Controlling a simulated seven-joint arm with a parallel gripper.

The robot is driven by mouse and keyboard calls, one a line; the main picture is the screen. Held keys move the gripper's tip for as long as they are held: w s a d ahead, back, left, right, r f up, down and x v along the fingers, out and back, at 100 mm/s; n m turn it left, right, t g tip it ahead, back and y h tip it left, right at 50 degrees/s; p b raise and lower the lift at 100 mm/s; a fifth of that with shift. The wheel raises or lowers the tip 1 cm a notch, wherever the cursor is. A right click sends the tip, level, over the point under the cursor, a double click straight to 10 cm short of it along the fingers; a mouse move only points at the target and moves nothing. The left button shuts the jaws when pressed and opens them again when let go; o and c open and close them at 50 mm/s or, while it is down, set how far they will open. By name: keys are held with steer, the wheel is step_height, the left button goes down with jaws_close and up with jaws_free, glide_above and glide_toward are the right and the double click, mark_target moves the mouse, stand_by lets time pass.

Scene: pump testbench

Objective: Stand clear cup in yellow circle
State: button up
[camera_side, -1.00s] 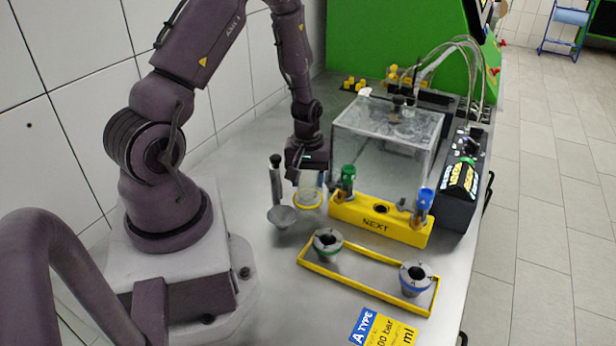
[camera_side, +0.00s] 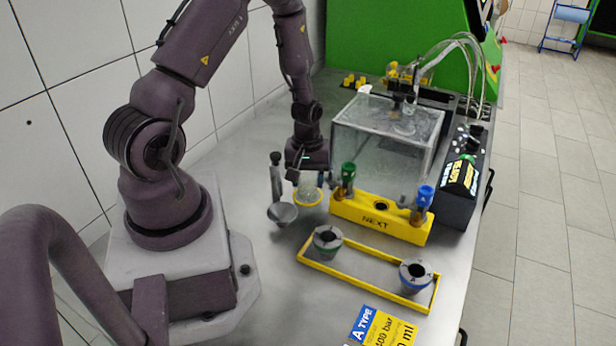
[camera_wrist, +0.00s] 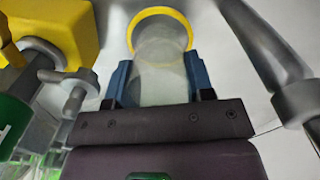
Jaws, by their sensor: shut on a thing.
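The clear cup (camera_wrist: 162,82) is between the blue fingers of my gripper (camera_wrist: 160,88) in the wrist view, and the gripper is shut on it. In the side view the cup (camera_side: 308,186) shows faintly below my gripper (camera_side: 308,178), roughly upright. The yellow circle (camera_side: 308,203) is a ring on the bench directly under the cup. In the wrist view the ring (camera_wrist: 135,24) shows beyond and through the cup's far end. I cannot tell whether the cup's base touches the bench.
A grey funnel-shaped piece (camera_side: 282,214) and an upright grey handle (camera_side: 277,180) stand close left of the ring. The yellow NEXT block (camera_side: 375,225) with the clear tank (camera_side: 385,150) is close on the right. A yellow tray (camera_side: 350,277) with two grey holders lies in front.

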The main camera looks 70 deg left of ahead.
steer(key=shift+f, duration=0.1)
stand_by(0.5)
steer(key=o, duration=1)
steer(key=shift+w+d, duration=0.1)
steer(key=shift+r, duration=3.5)
